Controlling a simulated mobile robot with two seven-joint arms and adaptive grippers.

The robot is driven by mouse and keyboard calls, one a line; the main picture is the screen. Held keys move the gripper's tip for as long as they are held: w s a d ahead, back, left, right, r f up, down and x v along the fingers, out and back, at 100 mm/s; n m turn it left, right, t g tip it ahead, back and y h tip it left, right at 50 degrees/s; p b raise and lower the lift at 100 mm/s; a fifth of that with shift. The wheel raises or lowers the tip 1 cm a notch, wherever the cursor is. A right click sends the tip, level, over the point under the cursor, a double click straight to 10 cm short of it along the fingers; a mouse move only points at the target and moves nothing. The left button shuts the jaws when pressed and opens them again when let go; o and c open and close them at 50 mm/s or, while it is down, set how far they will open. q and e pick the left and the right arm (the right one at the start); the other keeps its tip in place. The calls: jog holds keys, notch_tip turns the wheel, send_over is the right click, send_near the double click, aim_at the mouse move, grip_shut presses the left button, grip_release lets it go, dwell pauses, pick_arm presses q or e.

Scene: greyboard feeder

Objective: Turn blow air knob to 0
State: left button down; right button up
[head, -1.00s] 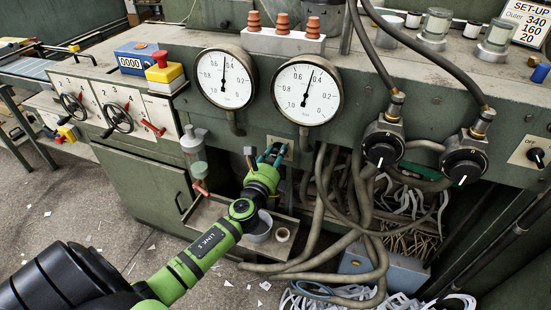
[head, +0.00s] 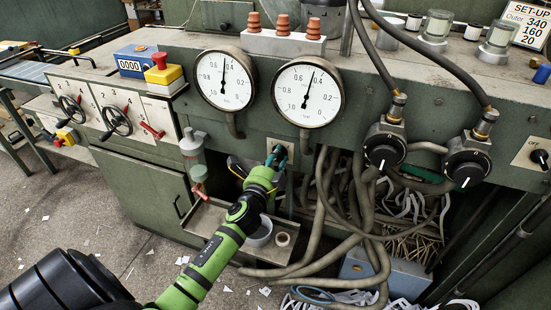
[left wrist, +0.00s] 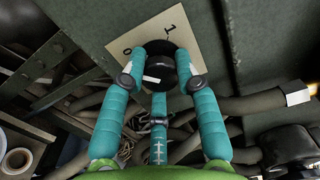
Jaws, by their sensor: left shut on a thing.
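The blow air knob (left wrist: 160,68) is black with a white mark, on a pale plate (left wrist: 180,28) marked 0 at the left and 1 at the upper right in the left wrist view. The white mark lies roughly level across the knob, left of its middle. My left gripper (left wrist: 160,76) has its teal fingers closed around the knob from both sides. In the head view, my left gripper (head: 277,155) is at the small plate (head: 283,146) below the two gauges, and its fingers hide most of the knob. My right gripper is not in view.
Two round gauges (head: 225,80) (head: 307,92) sit above the gripper. Thick hoses (head: 330,205) hang just to the right. A tray (head: 205,217) with a tape roll lies below. Two black regulator knobs (head: 384,152) (head: 466,170) and a switch marked OFF (head: 540,158) are farther right.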

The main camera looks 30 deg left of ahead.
pick_arm(q)
jog(key=shift+d+f, duration=0.25)
jog(key=shift+d, duration=0.1)
jog(key=c, duration=0.9)
grip_release()
jog(key=shift+r, duration=0.15)
jog(key=shift+s, duration=0.3)
jog(key=v, duration=1.1)
jog(key=shift+s, duration=0.2)
